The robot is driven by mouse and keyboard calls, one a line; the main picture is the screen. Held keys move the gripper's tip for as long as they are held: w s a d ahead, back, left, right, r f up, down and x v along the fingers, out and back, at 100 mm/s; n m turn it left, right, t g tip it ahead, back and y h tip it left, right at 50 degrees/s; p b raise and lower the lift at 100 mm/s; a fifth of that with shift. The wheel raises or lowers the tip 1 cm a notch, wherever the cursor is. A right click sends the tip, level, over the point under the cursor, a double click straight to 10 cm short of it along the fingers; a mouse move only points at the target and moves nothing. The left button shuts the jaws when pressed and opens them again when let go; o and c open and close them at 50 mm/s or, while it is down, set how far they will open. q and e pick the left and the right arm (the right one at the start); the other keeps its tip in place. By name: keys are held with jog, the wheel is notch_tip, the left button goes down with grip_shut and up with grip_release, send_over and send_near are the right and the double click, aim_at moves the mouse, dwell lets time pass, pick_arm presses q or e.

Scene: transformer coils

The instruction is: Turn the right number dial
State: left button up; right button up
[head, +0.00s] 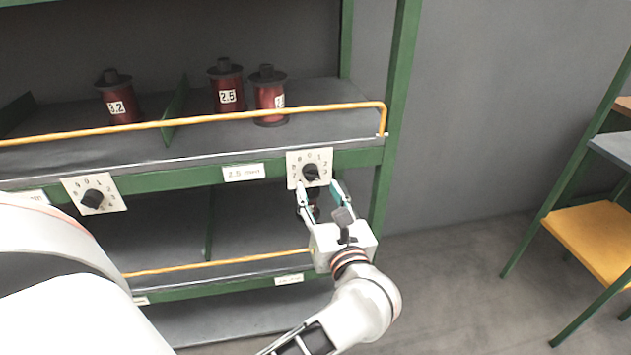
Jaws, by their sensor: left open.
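The right number dial (311,173) is a dark round knob on a white plate with numbers around it, fixed to the green front edge of the shelf. My left gripper (319,191) is open just below and in front of this dial, with its two fingers pointing up at the plate. The fingertips are near the plate's lower edge; I cannot tell whether they touch it. The knob shows above and between the fingers. A second, left number dial (92,199) is on a similar tilted-looking plate farther left, away from the gripper.
Three dark red coils stand on the upper shelf (330,122), one labelled 3.2 (122,107) and one 2.5 (227,96), behind a yellow rail (225,117). A "2.5" label (243,173) is left of the right dial. A rack with a yellow shelf (592,241) stands at right. The floor between is clear.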

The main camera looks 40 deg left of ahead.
aim_at(313, 180)
pick_arm(q)
jog(key=x, duration=0.5)
jog(key=shift+d, duration=0.1)
jog(key=c, duration=1.1)
